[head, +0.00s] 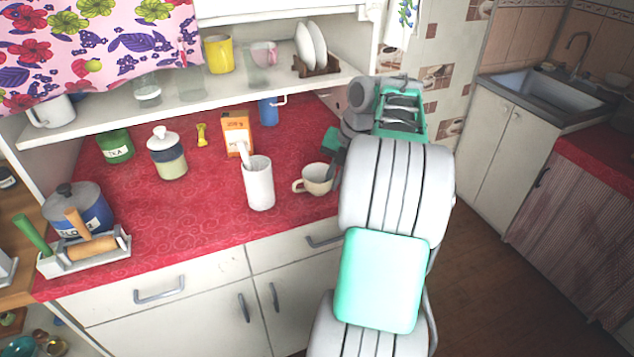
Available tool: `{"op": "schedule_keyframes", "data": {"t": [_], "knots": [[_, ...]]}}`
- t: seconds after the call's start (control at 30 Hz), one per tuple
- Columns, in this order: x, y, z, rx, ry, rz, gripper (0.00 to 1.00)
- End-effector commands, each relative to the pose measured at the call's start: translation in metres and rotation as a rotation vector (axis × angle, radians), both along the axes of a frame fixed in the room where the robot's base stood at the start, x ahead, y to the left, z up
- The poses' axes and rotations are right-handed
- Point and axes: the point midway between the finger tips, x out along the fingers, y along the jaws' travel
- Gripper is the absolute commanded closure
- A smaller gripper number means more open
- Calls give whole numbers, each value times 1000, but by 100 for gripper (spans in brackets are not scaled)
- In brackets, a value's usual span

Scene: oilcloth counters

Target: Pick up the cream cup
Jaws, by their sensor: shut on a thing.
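The cream cup (313,181) is at the right end of the red counter in the head view, upright, with its handle to the left. My gripper (333,160) is at the right side of its rim and is shut on it. My arm comes in from the right and hides part of the gripper and the counter behind it. I cannot tell whether the cup's base touches the counter.
A white tumbler (259,186) with a utensil stands just left of the cup. Behind are an orange box (236,130) and a blue mug (269,112). A shelf (205,93) with dishes overhangs the back.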

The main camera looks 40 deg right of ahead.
Motion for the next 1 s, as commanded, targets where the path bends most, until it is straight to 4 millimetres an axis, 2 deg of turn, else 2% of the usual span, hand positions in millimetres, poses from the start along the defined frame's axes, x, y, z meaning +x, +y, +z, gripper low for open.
{"op": "schedule_keyframes", "data": {"t": [0.77,0.87,1.0], "knots": [[0,0,0,0,0,0,100],[0,0,3,-1,-1,0,100],[0,-1,18,-2,-2,-1,100]]}}
